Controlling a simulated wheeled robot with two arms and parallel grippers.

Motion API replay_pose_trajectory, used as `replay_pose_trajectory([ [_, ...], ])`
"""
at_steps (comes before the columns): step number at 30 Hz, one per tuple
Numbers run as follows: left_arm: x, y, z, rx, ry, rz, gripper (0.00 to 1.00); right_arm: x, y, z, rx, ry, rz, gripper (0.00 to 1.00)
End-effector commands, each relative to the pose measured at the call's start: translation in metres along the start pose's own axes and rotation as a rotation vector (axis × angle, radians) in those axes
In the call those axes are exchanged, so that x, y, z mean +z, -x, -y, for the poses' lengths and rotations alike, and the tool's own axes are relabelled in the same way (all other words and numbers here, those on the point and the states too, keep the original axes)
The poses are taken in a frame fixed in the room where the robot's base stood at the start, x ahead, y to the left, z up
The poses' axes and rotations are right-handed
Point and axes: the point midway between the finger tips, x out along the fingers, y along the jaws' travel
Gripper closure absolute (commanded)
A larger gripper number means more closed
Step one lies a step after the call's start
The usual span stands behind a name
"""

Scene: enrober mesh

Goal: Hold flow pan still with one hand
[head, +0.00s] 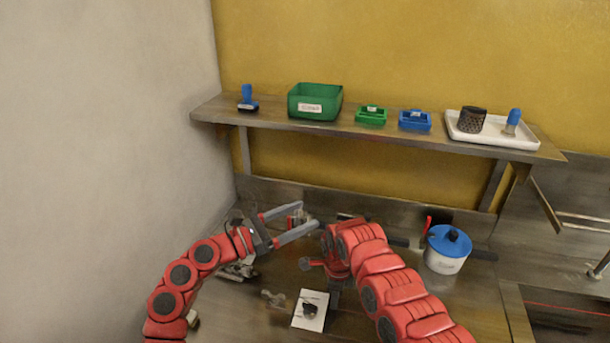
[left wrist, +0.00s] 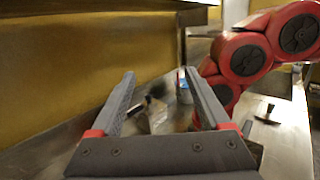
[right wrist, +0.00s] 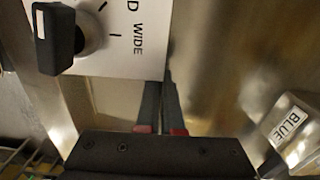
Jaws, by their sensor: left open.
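No part that I can surely name as the flow pan shows. My left gripper (head: 309,218) is open above the back of the steel counter, its fingers pointing right. In the left wrist view the open fingers (left wrist: 159,73) have a grey metal block (left wrist: 157,116) with a dark part beyond them, apart from them; whether it belongs to the pan I cannot tell. My right gripper is hidden behind its arm in the head view. In the right wrist view its fingers (right wrist: 163,108) lie close together, with nothing visible between them, near a white card (right wrist: 120,62) reading "WIDE" with a black knob.
The white card (head: 300,321) lies at the counter's front. A white pot with a blue lid (head: 447,243) stands to the right. The shelf (head: 270,120) above holds a green bin (head: 315,101), small trays and a white tray (head: 490,138). A block labelled "BLUE" (right wrist: 291,125) is near my right gripper.

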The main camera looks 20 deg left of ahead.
Motion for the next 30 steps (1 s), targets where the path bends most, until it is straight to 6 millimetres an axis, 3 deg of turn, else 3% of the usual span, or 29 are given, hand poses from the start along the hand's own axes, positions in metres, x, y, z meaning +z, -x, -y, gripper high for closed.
replay_pose_trajectory([
  [9,0.06,-0.03,-0.012,0.096,0.067,0.21,0.2,0.0,0.001,0.0,-0.001,0.0,0.0,1.0],
  [15,0.084,-0.036,-0.018,0.135,0.103,0.299,0.2,0.0,0.001,0.0,-0.001,0.0,0.0,1.0],
  [30,0.091,-0.038,-0.02,0.149,0.117,0.328,0.2,0.0,0.001,0.0,-0.001,0.0,0.0,1.0],
])
